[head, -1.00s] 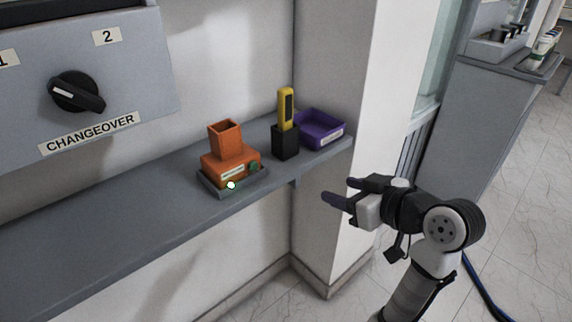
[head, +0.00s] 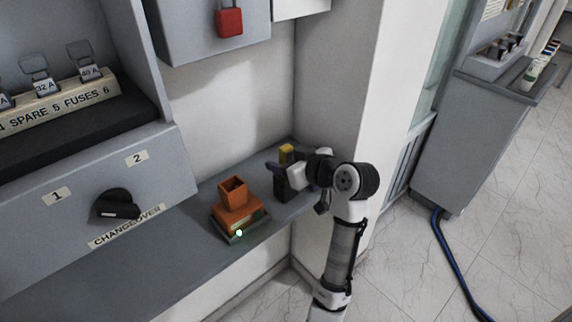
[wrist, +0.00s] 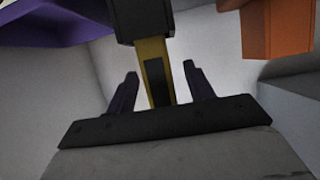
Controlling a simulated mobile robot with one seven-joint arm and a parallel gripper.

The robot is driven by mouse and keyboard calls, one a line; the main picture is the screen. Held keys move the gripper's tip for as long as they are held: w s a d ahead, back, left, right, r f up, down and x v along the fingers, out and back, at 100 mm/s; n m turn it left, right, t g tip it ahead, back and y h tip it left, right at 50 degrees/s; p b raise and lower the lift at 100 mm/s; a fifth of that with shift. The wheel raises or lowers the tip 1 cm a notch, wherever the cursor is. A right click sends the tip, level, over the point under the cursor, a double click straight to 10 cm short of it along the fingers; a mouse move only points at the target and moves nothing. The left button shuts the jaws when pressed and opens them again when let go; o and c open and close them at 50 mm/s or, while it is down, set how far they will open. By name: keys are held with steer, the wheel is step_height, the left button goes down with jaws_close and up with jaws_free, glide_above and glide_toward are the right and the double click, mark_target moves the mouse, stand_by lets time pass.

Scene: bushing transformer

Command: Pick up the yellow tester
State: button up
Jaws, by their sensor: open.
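The yellow tester (head: 286,152) stands upright in a black holder (head: 281,190) on the grey shelf. In the head view only its top shows clearly; my gripper (head: 277,174) covers the rest. In the wrist view the tester (wrist: 153,72), with its dark front panel, appears between the two fingers of my gripper (wrist: 159,76). The black holder (wrist: 145,20) is above it in that picture. The fingers are open, with gaps visible on both sides of the tester.
An orange charger-like unit (head: 238,213) with an open top and a green light sits left of my gripper on the shelf (head: 150,262). A purple tray (wrist: 40,25) lies beside the holder, mostly hidden in the head view. A wall stands behind.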

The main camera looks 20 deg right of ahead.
steer(key=shift+c, duration=0.2)
steer(key=c, duration=1.1)
steer(key=shift+r, duration=0.1)
step_height(320, 180, up, 28)
steer(key=p, duration=0.4)
steer(key=shift+r+p, duration=0.2)
steer(key=shift+p, duration=0.1)
